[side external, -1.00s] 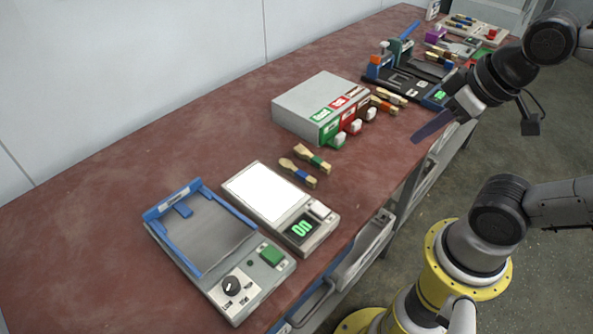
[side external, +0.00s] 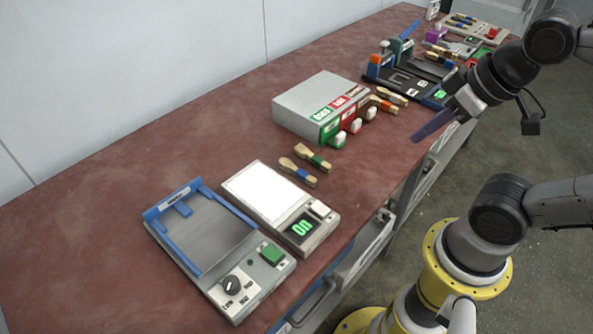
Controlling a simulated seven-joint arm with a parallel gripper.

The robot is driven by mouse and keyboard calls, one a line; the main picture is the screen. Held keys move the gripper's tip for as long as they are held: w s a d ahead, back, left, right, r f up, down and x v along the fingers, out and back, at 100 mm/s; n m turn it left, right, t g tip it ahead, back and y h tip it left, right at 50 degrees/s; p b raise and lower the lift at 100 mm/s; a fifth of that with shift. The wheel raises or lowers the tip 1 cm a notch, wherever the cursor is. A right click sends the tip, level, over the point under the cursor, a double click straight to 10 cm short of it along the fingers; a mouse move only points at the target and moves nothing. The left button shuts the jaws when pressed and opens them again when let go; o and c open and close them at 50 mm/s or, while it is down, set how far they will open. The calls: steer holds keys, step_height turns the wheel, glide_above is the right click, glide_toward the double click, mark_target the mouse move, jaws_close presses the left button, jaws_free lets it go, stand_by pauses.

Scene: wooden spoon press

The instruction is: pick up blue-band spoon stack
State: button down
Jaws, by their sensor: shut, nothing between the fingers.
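The blue-band spoon stack (side external: 298,173) lies flat on the red-brown table, just right of the light panel device. A green-band spoon stack (side external: 313,158) lies beside it, a little farther back. My gripper (side external: 419,136) is shut and empty, with long dark purple fingers pointing down-left. It hangs above the table's front edge, well to the right of both stacks and apart from them.
A device with a white panel (side external: 262,192) and green display, and a blue-framed press (side external: 210,240), stand at left. A grey box with coloured labels (side external: 305,105) stands behind the stacks. More spoons (side external: 383,105) lie at its right. The back-left table is clear.

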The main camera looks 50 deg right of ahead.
steer(key=c, duration=0.7)
jaws_free()
steer(key=shift+c, duration=0.2)
steer(key=w+r, duration=0.3)
steer(key=r, duration=0.1)
steer(key=g, duration=0.4)
glide_above(296, 168)
step_height(296, 168, down, 11)
steer(key=shift+g, duration=0.8)
steer(key=f, duration=1.2)
steer(key=shift+a+f, duration=0.25)
steer(key=shift+a, duration=0.15)
steer(key=shift+d+f, duration=0.2)
steer(key=shift+f, duration=1.35)
steer(key=shift+d+f, duration=0.2)
steer(key=shift+f, duration=1.35)
